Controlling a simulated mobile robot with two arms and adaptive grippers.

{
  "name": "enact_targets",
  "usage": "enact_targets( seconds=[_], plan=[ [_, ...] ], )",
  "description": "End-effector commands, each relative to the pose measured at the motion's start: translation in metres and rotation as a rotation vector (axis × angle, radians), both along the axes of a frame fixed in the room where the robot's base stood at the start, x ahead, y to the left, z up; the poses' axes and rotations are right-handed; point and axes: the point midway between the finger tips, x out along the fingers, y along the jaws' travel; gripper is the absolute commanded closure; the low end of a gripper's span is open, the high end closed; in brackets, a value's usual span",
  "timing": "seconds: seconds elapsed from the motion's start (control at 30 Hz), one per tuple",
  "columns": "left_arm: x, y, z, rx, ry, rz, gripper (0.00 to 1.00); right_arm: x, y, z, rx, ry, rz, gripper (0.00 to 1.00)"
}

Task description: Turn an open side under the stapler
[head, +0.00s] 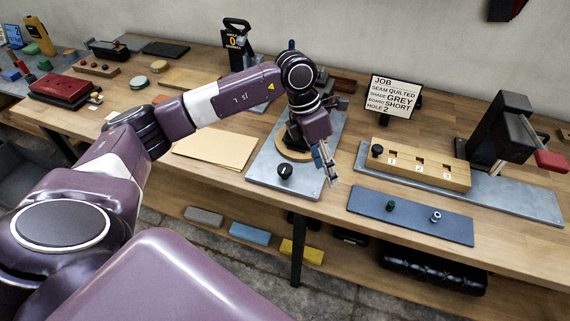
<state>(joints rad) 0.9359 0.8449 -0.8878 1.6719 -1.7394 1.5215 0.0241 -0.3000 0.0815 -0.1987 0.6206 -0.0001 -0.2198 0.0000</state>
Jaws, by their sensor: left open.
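A grey metal plate (256,172) lies on the workbench, with a round wooden disc (290,154) on it and a black knob (285,171) near its front edge. My left gripper (329,173) is open and points down over the right part of this plate, right of the knob. I see nothing between its fingers. My left wrist and forearm hide much of the disc and whatever stands behind it. No stapler can be made out for sure; it may be behind my arm. My right gripper is not in view.
A job card (393,97) stands behind a wooden block with numbered holes (430,168). A black press with a red handle (505,130) stands at right. A blue mat (375,204) holds two small parts. A tan sheet (215,147) lies left of the plate. Coloured blocks sit on the lower shelf.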

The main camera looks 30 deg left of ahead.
Motion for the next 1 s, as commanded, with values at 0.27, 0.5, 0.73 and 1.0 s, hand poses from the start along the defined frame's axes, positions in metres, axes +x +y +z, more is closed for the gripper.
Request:
enact_targets(
  seconds=[0.27, 0.5, 0.73, 1.0],
  plan=[
    [-0.002, 0.11, 0.015, 0.315, 0.073, 0.083, 0.51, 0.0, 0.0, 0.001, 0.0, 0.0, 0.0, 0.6],
    [-0.005, 0.116, -0.011, 0.333, 0.085, 0.088, 0.51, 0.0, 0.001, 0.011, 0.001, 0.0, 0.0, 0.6],
    [-0.005, 0.115, -0.046, 0.33, 0.083, 0.087, 0.51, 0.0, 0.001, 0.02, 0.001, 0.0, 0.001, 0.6],
    [-0.004, 0.114, -0.061, 0.329, 0.079, 0.088, 0.51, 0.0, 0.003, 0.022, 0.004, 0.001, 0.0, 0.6]
  ],
)
